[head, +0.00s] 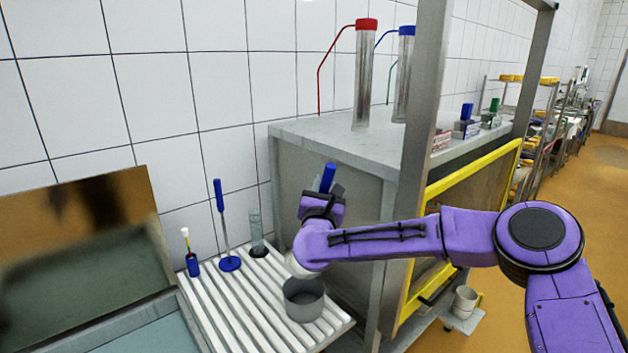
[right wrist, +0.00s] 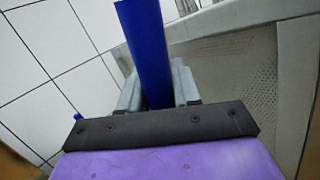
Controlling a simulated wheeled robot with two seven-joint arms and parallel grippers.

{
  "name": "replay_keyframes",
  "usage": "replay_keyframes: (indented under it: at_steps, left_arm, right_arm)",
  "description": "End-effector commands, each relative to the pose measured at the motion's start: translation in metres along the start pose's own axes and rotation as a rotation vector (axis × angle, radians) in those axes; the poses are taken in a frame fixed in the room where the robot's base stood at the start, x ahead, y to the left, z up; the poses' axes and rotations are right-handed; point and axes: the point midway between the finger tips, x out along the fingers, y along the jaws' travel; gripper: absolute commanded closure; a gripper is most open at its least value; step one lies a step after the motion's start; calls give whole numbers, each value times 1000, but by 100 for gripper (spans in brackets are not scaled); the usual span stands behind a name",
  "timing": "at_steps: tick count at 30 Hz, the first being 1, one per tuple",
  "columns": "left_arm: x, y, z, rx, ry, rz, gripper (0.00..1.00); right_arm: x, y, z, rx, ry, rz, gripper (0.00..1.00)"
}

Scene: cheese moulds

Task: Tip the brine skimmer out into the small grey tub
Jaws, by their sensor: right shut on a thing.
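My right gripper (head: 328,188) is shut on a blue handle, taken to be the brine skimmer's (head: 328,174), whose end sticks up above the fingers. In the right wrist view the blue handle (right wrist: 143,45) stands between the two grey fingers of the gripper (right wrist: 155,88). The skimmer's bowl is not clearly seen; my purple wrist hides the space below the handle. The small grey tub (head: 304,303) stands upright on the slatted white rack, just below my wrist; its inside is partly hidden, so I cannot tell what it holds. My left gripper is not in view.
On the slatted rack (head: 232,311) stand a blue-based upright tool (head: 229,263), a small blue brush holder (head: 193,265) and a clear cylinder (head: 255,228). A grey cabinet (head: 300,165) and a metal post (head: 420,120) stand close to my right arm. A basin (head: 130,325) lies left.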

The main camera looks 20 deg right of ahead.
Motion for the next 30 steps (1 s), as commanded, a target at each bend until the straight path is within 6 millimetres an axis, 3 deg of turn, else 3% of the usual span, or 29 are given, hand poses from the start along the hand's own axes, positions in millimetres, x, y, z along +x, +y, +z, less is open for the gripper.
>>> replay_keyframes:
  at_steps: [13, 19, 30]
  left_arm:
    - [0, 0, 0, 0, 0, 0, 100]
    - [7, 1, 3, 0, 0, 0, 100]
    - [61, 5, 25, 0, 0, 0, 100]
  right_arm:
    - [-44, -43, 7, 153, -149, 3, 100]
    - [-62, -61, -5, 220, -215, 3, 100]
    - [-90, -90, -26, 323, -319, 4, 100]
